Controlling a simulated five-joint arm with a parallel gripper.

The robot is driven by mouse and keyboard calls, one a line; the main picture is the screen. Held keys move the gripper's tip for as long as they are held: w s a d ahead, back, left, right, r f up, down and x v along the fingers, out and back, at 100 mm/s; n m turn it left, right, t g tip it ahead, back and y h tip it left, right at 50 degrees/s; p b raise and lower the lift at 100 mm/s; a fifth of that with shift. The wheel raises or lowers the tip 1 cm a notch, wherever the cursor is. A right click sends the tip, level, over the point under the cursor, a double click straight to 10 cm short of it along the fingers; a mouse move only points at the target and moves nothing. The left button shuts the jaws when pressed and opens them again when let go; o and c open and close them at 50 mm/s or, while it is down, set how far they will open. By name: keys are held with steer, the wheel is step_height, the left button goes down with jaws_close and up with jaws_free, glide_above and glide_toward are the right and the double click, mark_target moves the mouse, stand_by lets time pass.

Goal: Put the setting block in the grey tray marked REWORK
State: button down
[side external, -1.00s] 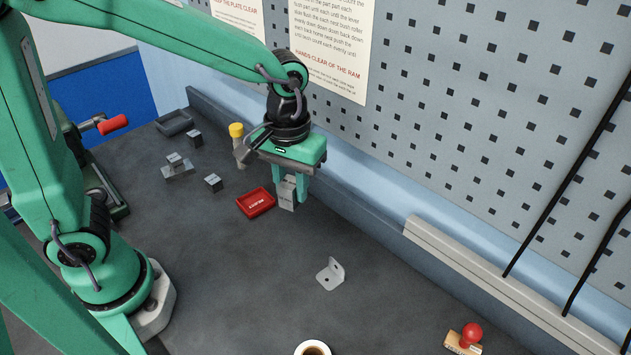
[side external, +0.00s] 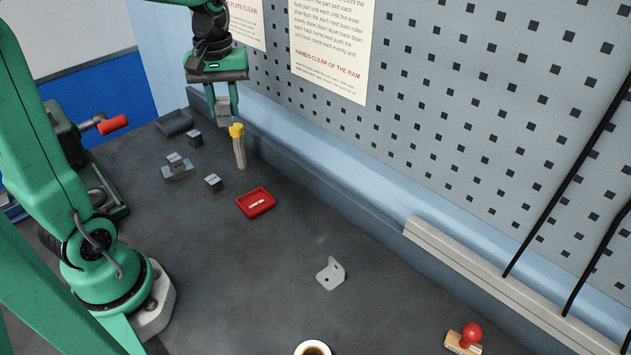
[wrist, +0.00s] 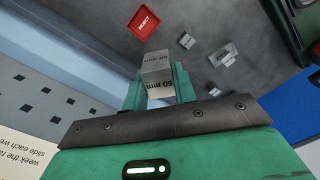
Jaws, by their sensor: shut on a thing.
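The setting block (side external: 223,110) is a grey metal block held in my gripper (side external: 221,114). In the wrist view the block (wrist: 158,86) is marked 50 mm and sits between both fingers of my gripper (wrist: 157,75). My gripper is shut on it and holds it raised above the bench, near the back wall. The grey tray (side external: 188,124) lies at the back left of the bench, left of and below the held block in the side view. No lettering on it can be read. The tray cannot be made out in the wrist view.
A yellow-topped post (side external: 239,150) stands just right of and below the held block. Small grey blocks (side external: 213,183) and a block on a plate (side external: 176,172) lie nearby. The red REJECT tray (side external: 256,203) and a metal bracket (side external: 330,275) are further right. The bench between them is clear.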

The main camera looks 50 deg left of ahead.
steer(key=w+a+n, duration=0.3)
steer(key=a, duration=0.9)
steer(key=w+a+n, duration=0.2)
steer(key=a+n, duration=0.1)
steer(key=a, duration=0.8)
steer(key=shift+n, duration=0.9)
steer(key=shift+s+a+f, duration=0.85)
steer(key=shift+a+f, duration=1.8)
steer(key=shift+f, duration=0.2)
steer(key=shift+s+a+f, duration=0.8)
steer(key=shift+a+f, duration=1.8)
steer(key=shift+f, duration=0.25)
steer(key=shift+s+a+f, duration=0.85)
steer(key=shift+a+f, duration=1.8)
steer(key=shift+f, duration=0.2)
steer(key=shift+f, duration=0.6)
steer(key=c, duration=1.1)
jaws_free()
steer(key=shift+r, duration=0.1)
